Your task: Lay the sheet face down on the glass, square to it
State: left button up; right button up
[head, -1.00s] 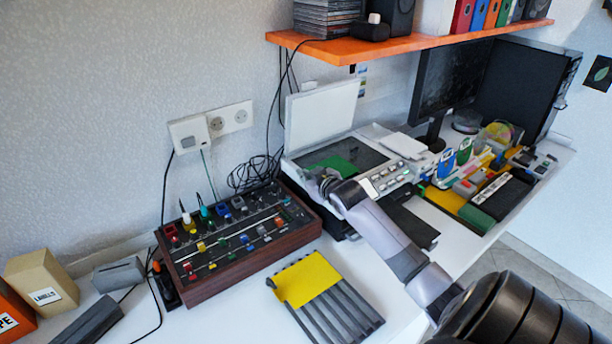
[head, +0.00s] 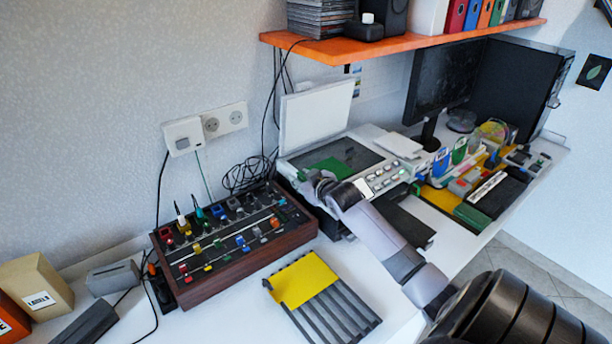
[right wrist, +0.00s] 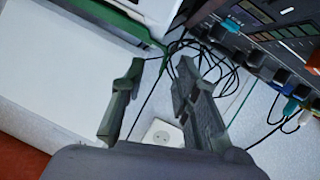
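A green sheet (head: 332,168) lies on the dark glass (head: 362,155) of the open scanner, towards its left front part. Which face is down, and whether its edges are square to the glass, I cannot tell. My right gripper (head: 316,182) is at the scanner's front left, close to the sheet; its hand hides part of that corner. In the right wrist view the right gripper (right wrist: 155,75) has its two fingers apart with nothing between them. A green strip (right wrist: 128,12) shows above the fingers there. My left gripper is not in view.
The white lid (head: 317,112) stands raised behind the glass. A mixer (head: 232,242) with knobs and loose cables (head: 248,172) lies left of the scanner. A yellow sheet (head: 303,280) lies on a ribbed grey rack (head: 340,308) in front. An orange shelf (head: 400,45) hangs above.

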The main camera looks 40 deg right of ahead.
jog(key=v, duration=1.2)
